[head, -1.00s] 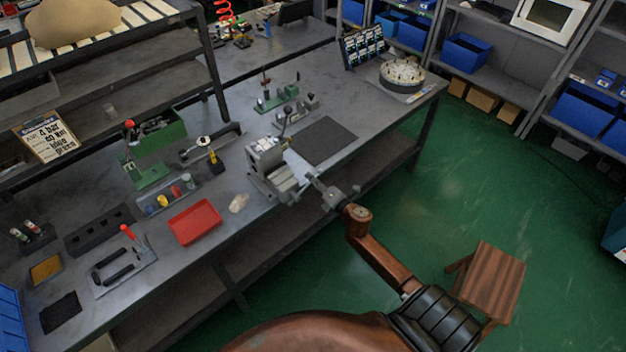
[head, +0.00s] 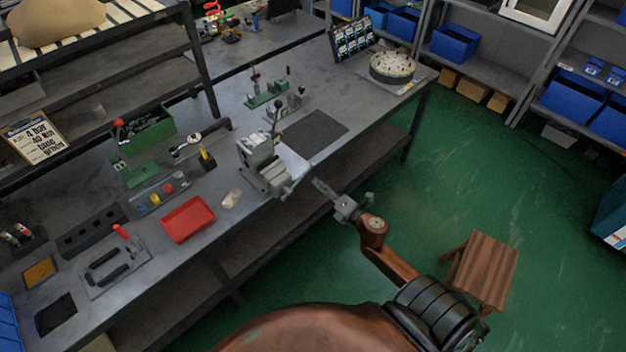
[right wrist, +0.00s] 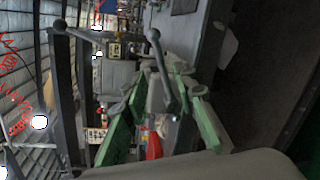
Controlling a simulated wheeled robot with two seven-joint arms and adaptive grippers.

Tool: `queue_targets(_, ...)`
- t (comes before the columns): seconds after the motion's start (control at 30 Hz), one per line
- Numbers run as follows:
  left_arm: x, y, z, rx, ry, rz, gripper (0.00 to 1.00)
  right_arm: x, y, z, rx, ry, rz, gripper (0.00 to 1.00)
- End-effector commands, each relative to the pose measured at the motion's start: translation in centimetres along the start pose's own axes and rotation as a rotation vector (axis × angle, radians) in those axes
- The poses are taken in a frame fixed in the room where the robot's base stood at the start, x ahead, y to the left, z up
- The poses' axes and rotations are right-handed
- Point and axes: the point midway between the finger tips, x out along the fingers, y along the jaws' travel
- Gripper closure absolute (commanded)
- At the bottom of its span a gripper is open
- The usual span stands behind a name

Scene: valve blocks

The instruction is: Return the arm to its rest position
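My right gripper (head: 320,186) is off the front edge of the workbench, to the right of the grey vise (head: 264,165), and apart from it. In the right wrist view its two fingers with green pads (right wrist: 162,105) are spread, with nothing seen held between them. The vise with its ball-ended lever (right wrist: 155,60) shows beyond the fingers there. My right arm (head: 385,255) is bent in front of the bench, over the green floor. My left gripper is not in view.
The workbench (head: 230,225) carries a red tray (head: 188,219), a dark mat (head: 315,141), a green box (head: 150,131) and a round fixture (head: 392,67). A wooden stool (head: 480,265) stands right of my arm. Open floor (head: 440,170) lies between bench and shelves.

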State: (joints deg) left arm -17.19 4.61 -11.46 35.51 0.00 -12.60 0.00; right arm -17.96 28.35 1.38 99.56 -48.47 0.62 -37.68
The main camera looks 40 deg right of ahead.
Motion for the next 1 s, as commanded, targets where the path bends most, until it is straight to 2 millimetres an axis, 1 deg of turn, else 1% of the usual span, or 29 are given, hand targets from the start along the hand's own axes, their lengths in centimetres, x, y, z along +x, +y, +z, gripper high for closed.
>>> queue_targets(0.03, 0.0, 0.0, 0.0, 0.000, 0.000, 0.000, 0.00, -0.8, -0.1, 0.0, 0.001, 0.000, -0.001, 0.74)
queue_targets(0.2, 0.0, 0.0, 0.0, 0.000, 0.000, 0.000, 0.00, -2.0, 0.0, -0.1, 0.001, 0.000, 0.000, 0.74)
queue_targets(0.8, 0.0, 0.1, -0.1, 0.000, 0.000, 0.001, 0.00, -2.1, -0.1, 0.0, 0.002, 0.000, -0.001, 0.74)
queue_targets(0.87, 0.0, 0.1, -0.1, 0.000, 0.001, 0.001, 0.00, -2.1, -0.6, -0.1, 0.015, -0.001, -0.010, 0.74)
queue_targets(0.9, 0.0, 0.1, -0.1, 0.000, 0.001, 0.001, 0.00, -2.1, -1.5, -0.2, 0.035, -0.002, -0.024, 0.74)
queue_targets(0.97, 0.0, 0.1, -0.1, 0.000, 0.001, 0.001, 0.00, -2.1, -3.5, -0.6, 0.083, -0.006, -0.056, 0.74)
queue_targets(1.0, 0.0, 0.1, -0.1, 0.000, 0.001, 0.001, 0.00, -2.1, -5.4, -0.9, 0.131, -0.011, -0.087, 0.74)
